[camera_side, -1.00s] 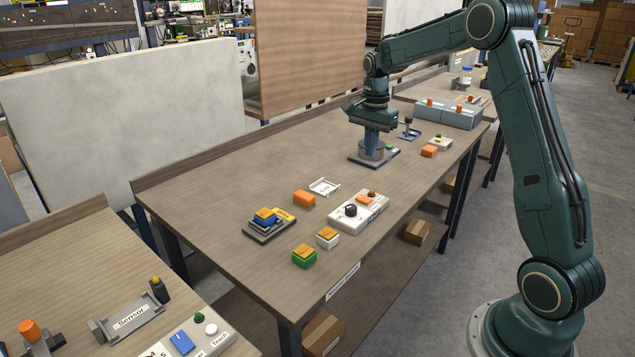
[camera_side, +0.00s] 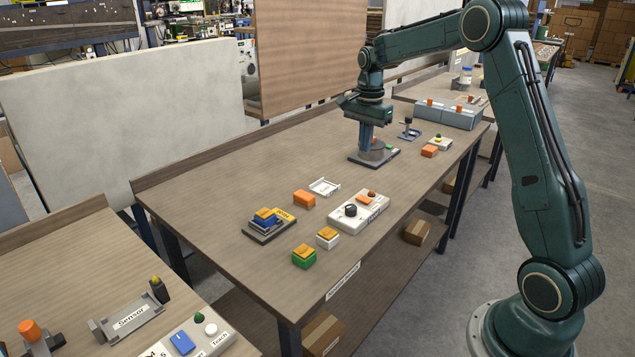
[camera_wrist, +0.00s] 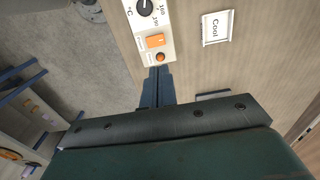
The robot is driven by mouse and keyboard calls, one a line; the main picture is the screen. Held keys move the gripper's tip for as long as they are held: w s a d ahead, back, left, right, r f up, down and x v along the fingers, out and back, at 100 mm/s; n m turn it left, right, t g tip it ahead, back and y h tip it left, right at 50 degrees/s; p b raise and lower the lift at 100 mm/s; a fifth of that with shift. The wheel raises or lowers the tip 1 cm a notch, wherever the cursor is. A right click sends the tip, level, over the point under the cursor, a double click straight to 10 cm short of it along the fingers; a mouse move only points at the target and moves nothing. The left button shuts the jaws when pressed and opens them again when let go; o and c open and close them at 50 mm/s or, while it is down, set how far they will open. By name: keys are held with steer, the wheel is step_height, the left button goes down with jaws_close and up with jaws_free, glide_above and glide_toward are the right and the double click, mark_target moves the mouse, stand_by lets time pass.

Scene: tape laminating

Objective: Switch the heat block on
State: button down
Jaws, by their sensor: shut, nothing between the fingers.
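The white control box (camera_side: 350,220) stands near the front edge of the table. It carries a black dial (camera_side: 351,210), an orange rocker switch (camera_side: 364,199) and a round orange lamp or button (camera_side: 372,194). The wrist view shows the dial (camera_wrist: 145,8) with °C marks and the switch (camera_wrist: 155,41). A dark plate (camera_side: 254,234) with a yellow label and a blue and orange stack lies left of the box; I cannot tell if it is the heat block. My gripper (camera_side: 367,142) is shut and empty, just above a grey round piece on a dark base, behind the box.
A white tray marked Cool (camera_wrist: 217,27) lies behind the box. The table's back left is clear.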

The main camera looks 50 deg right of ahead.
mark_target(361, 198)
step_height(361, 198, down, 14)
steer(key=shift+w, duration=0.1)
stand_by(0.9)
steer(key=shift+f, duration=0.25)
stand_by(0.4)
steer(key=shift+s+r, duration=0.2)
steer(key=shift+s, duration=0.55)
steer(key=shift+r, duration=0.15)
